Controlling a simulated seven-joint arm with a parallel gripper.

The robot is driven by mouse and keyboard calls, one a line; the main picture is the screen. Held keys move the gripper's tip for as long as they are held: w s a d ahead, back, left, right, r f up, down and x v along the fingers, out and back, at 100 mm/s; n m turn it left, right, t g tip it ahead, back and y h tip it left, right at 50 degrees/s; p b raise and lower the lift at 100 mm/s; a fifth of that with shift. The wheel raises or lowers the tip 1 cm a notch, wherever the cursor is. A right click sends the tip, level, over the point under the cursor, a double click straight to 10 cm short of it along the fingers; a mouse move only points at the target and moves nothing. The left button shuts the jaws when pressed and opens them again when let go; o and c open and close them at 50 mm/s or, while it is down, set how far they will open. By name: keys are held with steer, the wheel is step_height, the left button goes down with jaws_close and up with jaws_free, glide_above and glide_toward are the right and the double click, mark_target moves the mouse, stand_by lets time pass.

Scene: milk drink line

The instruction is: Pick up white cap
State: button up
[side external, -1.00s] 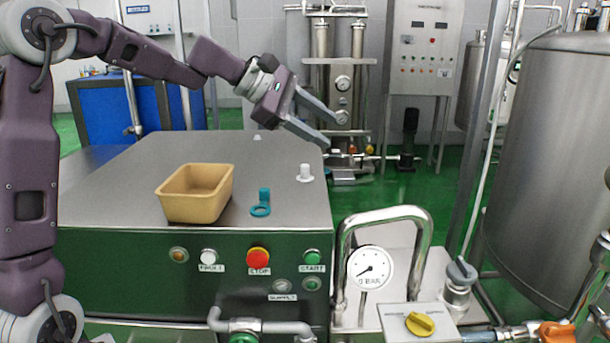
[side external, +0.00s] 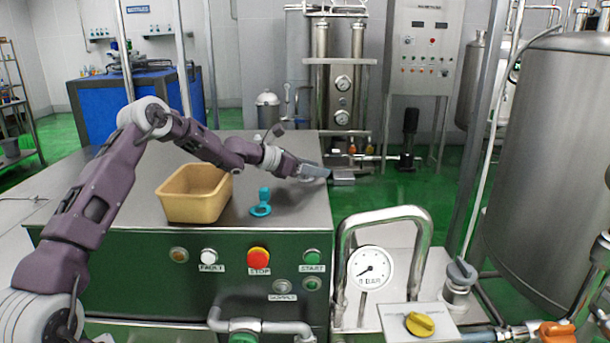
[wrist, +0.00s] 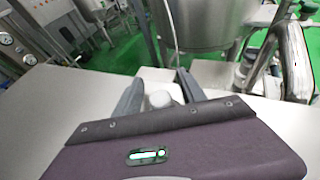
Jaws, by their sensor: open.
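The white cap (wrist: 160,98) shows in the wrist view between the two dark fingers of my gripper (wrist: 158,88). My gripper is open, with one finger on each side of the cap; I cannot tell whether either touches it. In the side view my gripper (side external: 322,172) is low over the right part of the steel machine top and hides the cap there.
A tan open bin (side external: 195,195) stands left of my gripper on the machine top (side external: 298,212). A teal piece (side external: 261,203) lies between them. Buttons line the machine's front. A bent metal pipe and pressure gauge (side external: 371,268) stand at front right.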

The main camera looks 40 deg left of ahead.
steer(key=shift+w, duration=0.15)
jaws_close()
